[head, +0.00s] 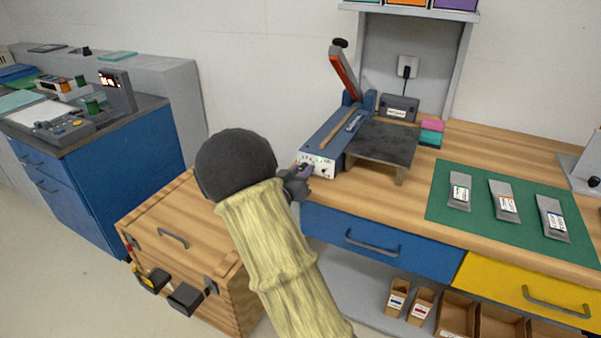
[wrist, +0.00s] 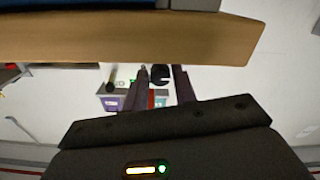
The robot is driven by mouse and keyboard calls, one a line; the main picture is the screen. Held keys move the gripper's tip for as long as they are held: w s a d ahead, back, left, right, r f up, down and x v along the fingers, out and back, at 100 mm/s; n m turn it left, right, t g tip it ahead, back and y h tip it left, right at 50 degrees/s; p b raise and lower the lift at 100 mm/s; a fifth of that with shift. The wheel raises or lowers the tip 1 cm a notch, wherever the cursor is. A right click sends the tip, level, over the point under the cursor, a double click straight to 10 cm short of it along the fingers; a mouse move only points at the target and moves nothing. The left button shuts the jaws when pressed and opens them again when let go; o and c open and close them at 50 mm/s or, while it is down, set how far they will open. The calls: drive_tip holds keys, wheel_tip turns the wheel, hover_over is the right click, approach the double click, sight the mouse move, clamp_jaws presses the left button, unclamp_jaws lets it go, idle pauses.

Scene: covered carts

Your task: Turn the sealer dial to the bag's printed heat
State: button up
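The sealer (head: 328,135) is a blue machine with a raised red lever at the back left of the bench. Its white front panel (head: 320,161) has small marks and controls; the dial's setting is too small to read. My gripper (head: 303,170) is just left of this panel and partly covers it; contact cannot be told. In the wrist view the two fingers (wrist: 161,72) stand apart, with a dark round shape showing between them. Three grey bags, left (head: 459,191), middle (head: 504,201) and right (head: 552,218), have white printed labels, unreadable here.
The bags lie on a green mat (head: 440,206). A dark plate stand (head: 383,143) is right of the sealer. A wooden chest (head: 160,262) is below left of my arm. A blue drawer (head: 375,249) is under the bench. A blue cabinet (head: 125,170) stands further left.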

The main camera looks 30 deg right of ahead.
clamp_jaws()
